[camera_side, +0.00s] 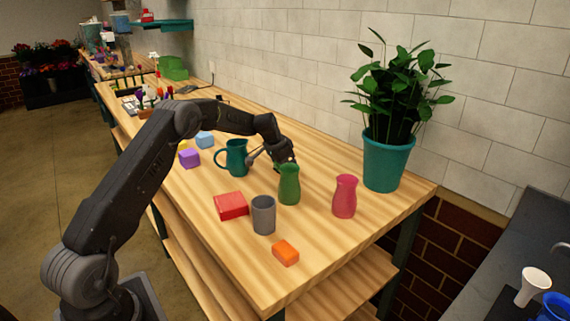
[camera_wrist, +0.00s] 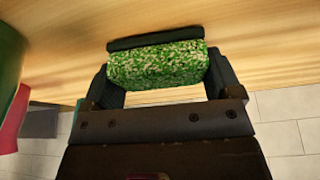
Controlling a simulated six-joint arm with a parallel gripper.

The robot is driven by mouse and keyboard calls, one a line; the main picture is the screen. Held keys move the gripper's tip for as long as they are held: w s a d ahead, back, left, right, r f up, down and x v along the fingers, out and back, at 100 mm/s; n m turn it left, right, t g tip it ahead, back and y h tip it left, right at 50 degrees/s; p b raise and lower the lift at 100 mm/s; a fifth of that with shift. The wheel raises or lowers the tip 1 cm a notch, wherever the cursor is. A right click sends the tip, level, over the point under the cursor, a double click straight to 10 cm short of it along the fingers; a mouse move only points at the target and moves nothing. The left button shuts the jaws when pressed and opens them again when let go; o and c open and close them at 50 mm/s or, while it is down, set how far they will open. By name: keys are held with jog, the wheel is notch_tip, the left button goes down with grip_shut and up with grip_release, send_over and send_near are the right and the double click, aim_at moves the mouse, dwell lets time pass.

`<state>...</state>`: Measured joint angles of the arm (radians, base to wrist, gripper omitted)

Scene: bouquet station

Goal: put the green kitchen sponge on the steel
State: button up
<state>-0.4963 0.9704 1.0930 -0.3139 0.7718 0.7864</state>
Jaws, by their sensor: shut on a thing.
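The green kitchen sponge (camera_wrist: 158,66) is speckled green and white and sits between the fingers of my gripper (camera_wrist: 165,72) in the wrist view. My gripper is shut on it, above the wooden bench. In the side view my gripper (camera_side: 284,160) is behind the green vase (camera_side: 289,188), and the sponge is hidden there. A grey, metal-looking counter (camera_side: 470,245) is at the right edge of the side view, apart from the bench; I cannot tell for sure that it is the steel.
A pink vase (camera_side: 345,197), grey cup (camera_side: 263,215), teal pitcher (camera_side: 237,158), red block (camera_side: 231,206) and orange block (camera_side: 285,252) stand on the bench (camera_side: 330,257) near my gripper. A potted plant (camera_side: 387,162) stands at the wall. A white cup (camera_side: 531,287) is on the counter.

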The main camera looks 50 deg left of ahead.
jog(key=shift+f, duration=0.15)
jog(key=o, duration=0.7)
jog(key=a+v, duration=0.1)
jog(key=v, duration=1.1)
jog(key=s+d+r, duration=0.6)
jog(key=s+d, duration=0.1)
jog(key=d, duration=0.2)
jog(key=s+d+r, duration=0.6)
jog(key=d, duration=0.4)
jog(key=shift+n+t, duration=0.5)
jog(key=shift+n, duration=0.1)
jog(key=s+d+f, duration=0.1)
jog(key=s+d, duration=0.2)
jog(key=s, duration=0.4)
jog(key=s+d+f, duration=0.1)
jog(key=s+d, duration=0.3)
jog(key=s, duration=0.3)
jog(key=s+d+f, duration=0.2)
jog(key=s+d, duration=0.1)
jog(key=s, duration=0.5)
jog(key=shift+d, duration=0.15)
